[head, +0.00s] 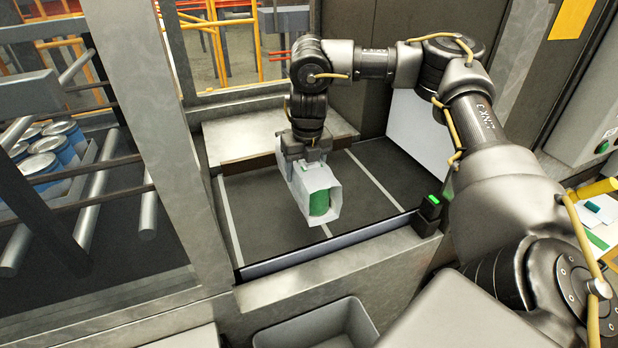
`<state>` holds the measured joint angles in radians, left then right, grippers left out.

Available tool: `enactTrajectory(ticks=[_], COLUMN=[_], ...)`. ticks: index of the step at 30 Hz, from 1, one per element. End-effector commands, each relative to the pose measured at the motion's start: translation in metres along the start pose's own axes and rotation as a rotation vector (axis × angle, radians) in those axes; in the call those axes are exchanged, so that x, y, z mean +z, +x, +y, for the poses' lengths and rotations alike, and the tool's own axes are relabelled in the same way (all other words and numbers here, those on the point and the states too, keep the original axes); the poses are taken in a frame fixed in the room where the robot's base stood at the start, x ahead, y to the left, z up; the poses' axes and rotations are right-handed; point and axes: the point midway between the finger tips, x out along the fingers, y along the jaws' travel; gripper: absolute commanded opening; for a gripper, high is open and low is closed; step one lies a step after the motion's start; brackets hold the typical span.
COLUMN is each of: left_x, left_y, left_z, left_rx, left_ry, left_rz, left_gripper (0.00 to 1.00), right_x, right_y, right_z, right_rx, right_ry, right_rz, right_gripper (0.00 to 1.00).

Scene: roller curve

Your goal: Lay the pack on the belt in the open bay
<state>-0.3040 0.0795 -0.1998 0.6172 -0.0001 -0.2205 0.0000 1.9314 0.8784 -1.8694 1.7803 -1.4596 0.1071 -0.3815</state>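My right gripper (305,160) comes down from above and is shut on the pack's upper part. The pack is over the dark belt (262,225) in the open bay, between two white lines. I cannot tell whether its underside touches the belt. The fingertips are partly hidden against the pack. My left gripper is not in view.
A metal post (150,120) stands left of the bay, with blue cans (65,135) and rollers behind it. A low front rail (320,246) with a green-lit sensor (432,203) borders the belt. A grey bin (318,328) is below. Belt around the pack is clear.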

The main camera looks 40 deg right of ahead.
Motion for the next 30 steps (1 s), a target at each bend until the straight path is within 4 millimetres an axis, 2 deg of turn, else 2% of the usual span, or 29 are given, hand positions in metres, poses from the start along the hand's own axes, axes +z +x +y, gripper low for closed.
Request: enactTrajectory(ticks=[10,15,21,30], left_x=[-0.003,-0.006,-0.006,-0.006], left_y=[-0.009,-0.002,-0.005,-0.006], left_z=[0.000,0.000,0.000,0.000], left_rx=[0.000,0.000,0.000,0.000], left_ry=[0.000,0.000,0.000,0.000], left_rz=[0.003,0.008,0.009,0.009], left_gripper=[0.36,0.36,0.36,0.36], right_x=[0.051,0.064,0.074,0.078], right_y=[0.039,0.073,0.089,0.097], right_z=[-0.053,-0.069,-0.080,-0.084], right_rx=[0.000,0.001,0.000,0.000], right_ry=[0.011,0.007,0.003,0.002], right_rz=[0.000,0.001,0.000,-0.002], right_gripper=[0.05,0.05,0.05,0.05])
